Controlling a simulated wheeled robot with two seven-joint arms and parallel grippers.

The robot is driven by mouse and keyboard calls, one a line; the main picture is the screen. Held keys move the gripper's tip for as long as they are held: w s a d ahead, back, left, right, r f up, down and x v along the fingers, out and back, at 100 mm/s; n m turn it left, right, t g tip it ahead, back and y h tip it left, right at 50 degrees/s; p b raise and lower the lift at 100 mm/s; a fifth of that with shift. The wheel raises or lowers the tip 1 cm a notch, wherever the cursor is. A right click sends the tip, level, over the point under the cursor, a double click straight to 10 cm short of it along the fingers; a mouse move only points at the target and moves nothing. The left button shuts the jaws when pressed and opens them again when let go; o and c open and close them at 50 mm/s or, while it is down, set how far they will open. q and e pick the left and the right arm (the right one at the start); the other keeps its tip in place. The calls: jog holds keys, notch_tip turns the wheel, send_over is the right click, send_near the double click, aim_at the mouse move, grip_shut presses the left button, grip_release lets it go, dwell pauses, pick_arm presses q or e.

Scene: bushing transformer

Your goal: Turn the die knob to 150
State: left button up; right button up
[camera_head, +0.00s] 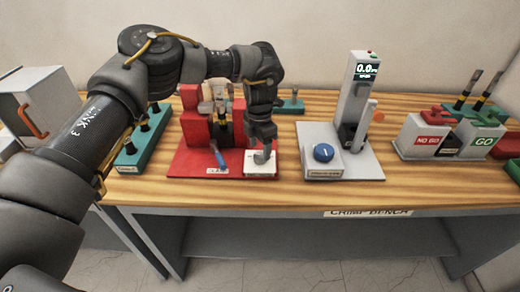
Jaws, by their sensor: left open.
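A red press (193,120) stands on a red base plate on the bench, with a blue-tipped lever at its front. A small white box (261,172) with a label on its front edge sits at the right of that base. My left gripper (262,157) points down at the top of this box, its jaws open around or just above a small part there. The gripper hides most of that part, so I cannot tell whether it touches it, nor read any dial setting. My right gripper is not in view.
A grey tester (354,95) with a display reading 0.0 and a blue knob (323,152) stands to the right. NO GO and GO bins (433,141) are further right. A green rack (130,152) is at left, partly behind my arm. Bare wood (290,200) runs along the front.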

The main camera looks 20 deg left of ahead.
aim_at(258, 156)
pick_arm(q)
jog(key=shift+f, duration=1.35)
jog(key=shift+d, duration=0.1)
jog(key=shift+c, duration=0.3)
jog(key=c, duration=0.9)
